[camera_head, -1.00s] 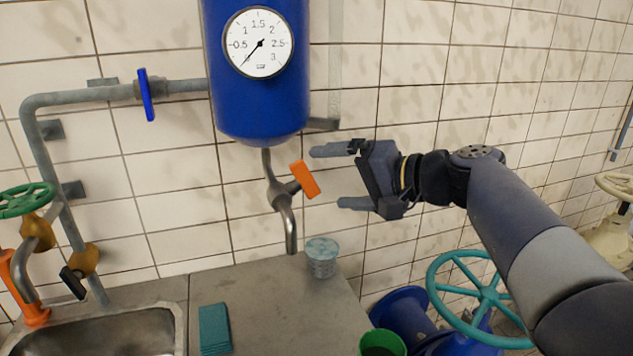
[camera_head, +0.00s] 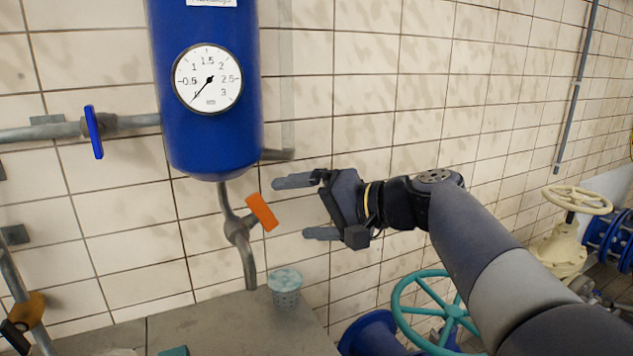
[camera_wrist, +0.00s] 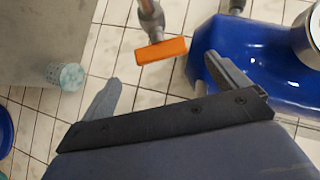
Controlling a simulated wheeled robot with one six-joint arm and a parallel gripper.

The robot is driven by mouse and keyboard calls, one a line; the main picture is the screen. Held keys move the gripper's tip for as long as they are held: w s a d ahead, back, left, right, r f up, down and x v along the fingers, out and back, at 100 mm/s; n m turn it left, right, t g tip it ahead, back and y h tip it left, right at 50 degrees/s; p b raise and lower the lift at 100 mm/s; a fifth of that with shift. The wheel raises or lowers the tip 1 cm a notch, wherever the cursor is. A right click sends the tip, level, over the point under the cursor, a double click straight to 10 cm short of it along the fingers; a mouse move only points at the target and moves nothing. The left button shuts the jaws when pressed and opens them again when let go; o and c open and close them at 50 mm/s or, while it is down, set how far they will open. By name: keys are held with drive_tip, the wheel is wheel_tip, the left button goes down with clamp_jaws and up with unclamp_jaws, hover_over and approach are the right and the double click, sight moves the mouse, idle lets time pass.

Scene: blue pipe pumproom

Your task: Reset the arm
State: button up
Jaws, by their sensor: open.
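My gripper (camera_head: 296,208) is open and empty, with its two fingers apart and pointing left in the head view. It is just right of the orange tap handle (camera_head: 261,212) on the pipe under the blue tank (camera_head: 208,130), apart from it in the picture. In the wrist view my gripper (camera_wrist: 165,92) also shows its fingers spread, with nothing between them. The orange handle (camera_wrist: 162,50) appears there beyond the fingers, and the blue tank (camera_wrist: 262,85) is behind the right finger. My arm reaches in from the lower right.
A teal-topped cup (camera_head: 285,288) stands on the grey counter (camera_head: 225,325). A blue-handled valve (camera_head: 93,132) is on the left pipe. A teal handwheel (camera_head: 440,310) is below my arm, and a cream handwheel (camera_head: 576,199) is at the right. The tiled wall is behind.

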sight(267, 211)
drive_tip(key=p+x, duration=0.1)
drive_tip(key=x, duration=0.7)
drive_tip(key=shift+a, duration=0.15)
drive_tip(key=shift+w+f+b, duration=0.15)
drive_tip(key=shift+f+b, duration=0.05)
drive_tip(key=shift+b, duration=0.3)
drive_tip(key=shift+n+y+b, duration=0.3)
drive_tip(key=shift+n, duration=0.1)
drive_tip(key=shift+r, duration=0.15)
drive_tip(key=shift+r, duration=0.15)
